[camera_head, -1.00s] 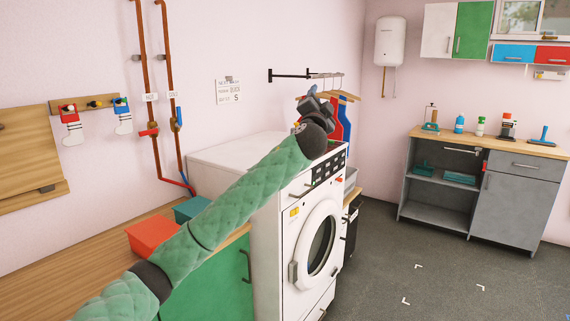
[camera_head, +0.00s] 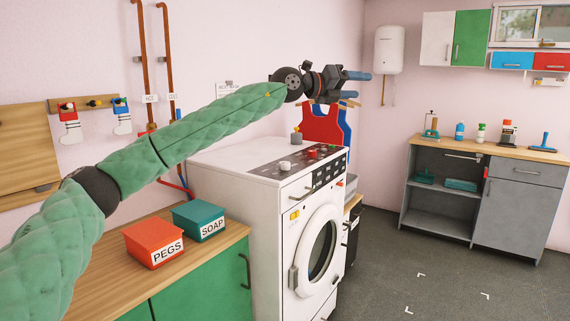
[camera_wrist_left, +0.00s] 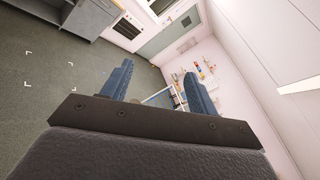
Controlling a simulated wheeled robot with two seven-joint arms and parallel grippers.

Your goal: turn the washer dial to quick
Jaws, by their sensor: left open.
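The white washer (camera_head: 262,218) stands left of centre in the head view, with a round door (camera_head: 318,250) on its front. A dark panel on its top carries a pale dial (camera_head: 285,166) and a red knob (camera_head: 311,154). Their settings are too small to read. My left gripper (camera_head: 363,85) is open and empty, in the air above and beyond the washer's far right side, pointing right. The left wrist view shows its two blue fingers apart (camera_wrist_left: 157,75) with nothing between them; the washer is not seen there. My right gripper is not in view.
A red PEGS box (camera_head: 153,244) and a teal SOAP box (camera_head: 199,222) sit on the wooden counter (camera_head: 95,258) left of the washer. Red and blue aprons (camera_head: 322,125) hang behind it. A grey cabinet (camera_head: 518,205) stands at right. The floor between is clear.

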